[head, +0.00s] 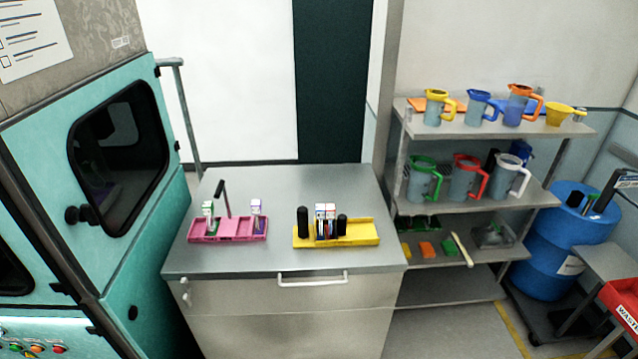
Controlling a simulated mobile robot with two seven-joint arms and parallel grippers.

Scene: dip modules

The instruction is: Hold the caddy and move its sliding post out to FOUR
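Two caddies sit on the grey cabinet top (290,190). The pink caddy (236,231) is on the left; a thin dark post (224,197) with a bent top stands up from it, slightly tilted. Small white-topped packs stand in it, a green one (208,212) at the left and a purple one (256,208) at the right. The yellow caddy (364,232) is on the right. A taller black post (303,222) and a shorter black post (342,225) stand in it, with several upright packs (325,218) between them. Its right part is empty. I cannot read any scale marks. Neither gripper shows.
A teal machine (155,230) stands close on the left. A metal shelf rack (500,130) with several jugs stands right of the cabinet. A blue barrel (560,250) is farther right. The cabinet top is clear behind and in front of the caddies.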

